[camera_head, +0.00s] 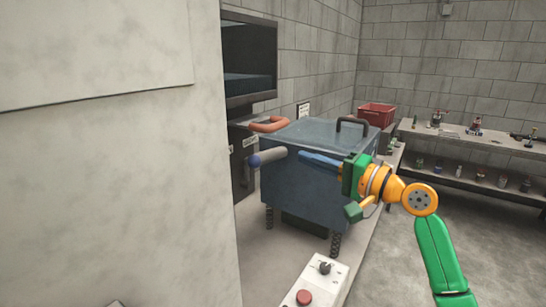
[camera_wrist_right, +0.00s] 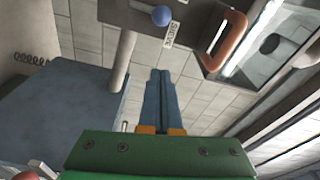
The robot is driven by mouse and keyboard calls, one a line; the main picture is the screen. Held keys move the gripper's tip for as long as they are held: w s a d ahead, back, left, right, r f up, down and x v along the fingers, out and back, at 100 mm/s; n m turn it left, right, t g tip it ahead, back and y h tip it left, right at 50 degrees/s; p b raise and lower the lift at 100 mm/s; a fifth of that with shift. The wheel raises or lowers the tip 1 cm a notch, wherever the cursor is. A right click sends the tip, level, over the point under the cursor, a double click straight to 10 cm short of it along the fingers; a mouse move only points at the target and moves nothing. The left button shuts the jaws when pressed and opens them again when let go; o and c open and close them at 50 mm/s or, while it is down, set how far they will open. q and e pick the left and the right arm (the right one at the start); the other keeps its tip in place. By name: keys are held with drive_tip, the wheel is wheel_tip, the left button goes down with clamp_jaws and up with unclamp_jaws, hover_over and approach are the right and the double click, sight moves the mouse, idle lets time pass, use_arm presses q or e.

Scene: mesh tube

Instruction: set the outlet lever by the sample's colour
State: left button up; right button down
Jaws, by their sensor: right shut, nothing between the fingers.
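A lever-like grey rod (camera_head: 272,155) with a blue ball (camera_head: 254,161) shows at the left front of a blue-grey box machine (camera_head: 300,190). The blue ball (camera_wrist_right: 161,15) is also at the top of the right wrist view, near a label (camera_wrist_right: 171,34). My right gripper (camera_head: 303,156) is shut and empty, its blue fingers pointing left in front of the machine. In the wrist view its fingertips (camera_wrist_right: 160,72) appear below the ball, apart from it. I cannot make out a sample or its colour. My left gripper is not in view.
An orange loop handle (camera_head: 269,124) is behind the machine's left side. A control box (camera_head: 318,280) with a red button and a dial is at the front. A pale wall (camera_head: 110,160) blocks the left. A red crate (camera_head: 376,114) and a shelf (camera_head: 465,140) with small items stand right.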

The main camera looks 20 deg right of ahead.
drive_tip(key=w+a+p, duration=0.6)
drive_tip(key=shift+w+a+f+p, duration=0.15)
drive_tip(key=shift+w+a+p, duration=0.2)
drive_tip(key=shift+s+a+f, duration=0.2)
drive_tip(key=shift+s+a, duration=0.1)
drive_tip(key=shift+s, duration=0.15)
drive_tip(key=shift+w, duration=0.1)
drive_tip(key=shift+s+a+n, duration=0.15)
drive_tip(key=shift+s+n, duration=0.05)
drive_tip(key=shift+n, duration=0.2)
